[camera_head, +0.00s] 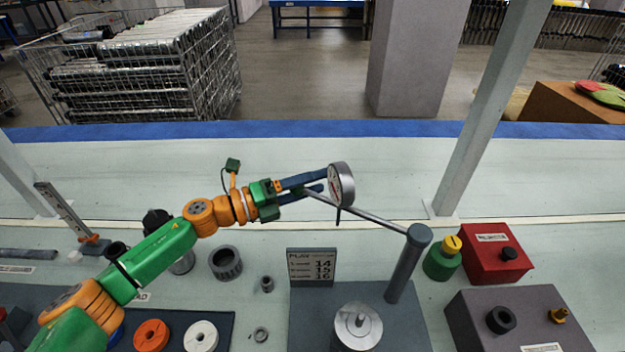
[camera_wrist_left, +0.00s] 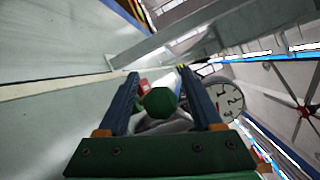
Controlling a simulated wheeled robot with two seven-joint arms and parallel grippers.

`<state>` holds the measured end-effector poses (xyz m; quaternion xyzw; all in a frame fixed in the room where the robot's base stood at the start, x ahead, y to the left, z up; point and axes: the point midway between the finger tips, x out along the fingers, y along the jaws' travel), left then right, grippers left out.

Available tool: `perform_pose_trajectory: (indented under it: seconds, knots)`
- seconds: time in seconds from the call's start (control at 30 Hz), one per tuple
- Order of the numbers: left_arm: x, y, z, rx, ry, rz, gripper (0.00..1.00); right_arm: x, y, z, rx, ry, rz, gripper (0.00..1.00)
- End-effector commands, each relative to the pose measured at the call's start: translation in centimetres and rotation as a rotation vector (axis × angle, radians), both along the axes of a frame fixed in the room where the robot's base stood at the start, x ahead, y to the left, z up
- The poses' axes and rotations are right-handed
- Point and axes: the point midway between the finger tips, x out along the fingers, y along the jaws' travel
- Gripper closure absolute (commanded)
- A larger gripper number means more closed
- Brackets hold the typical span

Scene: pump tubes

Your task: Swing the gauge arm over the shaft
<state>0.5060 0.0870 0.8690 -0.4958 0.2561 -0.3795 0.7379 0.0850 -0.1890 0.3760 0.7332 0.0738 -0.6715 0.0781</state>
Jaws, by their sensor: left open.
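The gauge arm (camera_head: 370,216) is a thin rod reaching left from the top of a dark post (camera_head: 406,262). It carries a round white-faced gauge (camera_head: 341,184) near its far end, also seen in the left wrist view (camera_wrist_left: 226,99). The arm points away to the left, not over the shaft (camera_head: 357,325), a metal cylinder on the dark base plate. My left gripper (camera_head: 321,180) is open at the arm's end, beside the gauge. In the wrist view a green knob (camera_wrist_left: 158,102) lies between the two blue fingers. I cannot tell whether they touch it.
A tolerance sign (camera_head: 312,267) stands at the back of the plate. Rings and a dark tray (camera_head: 222,319) lie left. The table behind the gauge is clear.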

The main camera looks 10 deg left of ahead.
Motion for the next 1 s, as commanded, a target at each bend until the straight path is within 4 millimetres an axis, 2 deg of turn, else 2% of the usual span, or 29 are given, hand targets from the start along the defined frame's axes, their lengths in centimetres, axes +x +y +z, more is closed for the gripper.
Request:
perform_pose_trajectory:
  seconds: [0.1,0.13,0.37,1.0]
  knots:
    - [-0.01,0.03,-0.02,0.000,0.000,0.000,0.33,0.02,0.00,-0.03,0.000,-0.001,0.000,0.50]
    - [-0.02,0.04,-0.02,0.000,0.000,0.000,0.38,0.03,0.01,-0.03,0.000,-0.001,0.000,0.50]
    - [-0.02,0.06,-0.01,0.000,0.000,0.000,1.00,0.07,0.02,-0.02,0.000,-0.002,0.000,0.50]
    - [-0.02,0.08,0.01,0.000,-0.001,0.001,1.00,0.17,0.03,-0.02,0.001,-0.004,0.000,0.50]
